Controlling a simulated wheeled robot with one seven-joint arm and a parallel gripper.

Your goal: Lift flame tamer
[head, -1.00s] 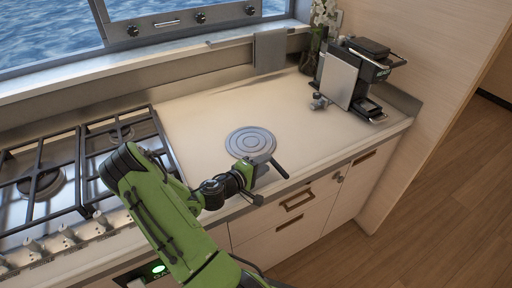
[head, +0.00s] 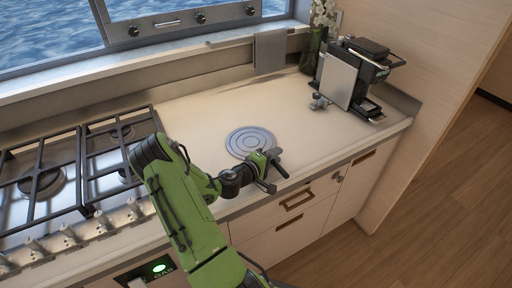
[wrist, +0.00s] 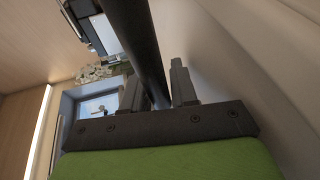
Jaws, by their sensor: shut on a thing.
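The flame tamer (head: 248,141) is a round grey disc with concentric rings. It appears to lie flat on the pale countertop, right of the stove, with its dark handle pointing toward the counter's front edge. My gripper (head: 268,164) is at the handle, just in front of the disc, and hides part of it. In the wrist view, the dark handle (wrist: 138,40) runs down between the two fingers of my gripper (wrist: 157,88), which is shut on it. The disc does not show clearly in that view.
A gas stove (head: 75,175) with black grates is at left. A coffee machine (head: 360,75) stands at the back right, with a plant beside it. A grey towel (head: 270,52) hangs at the back. The counter around the disc is clear.

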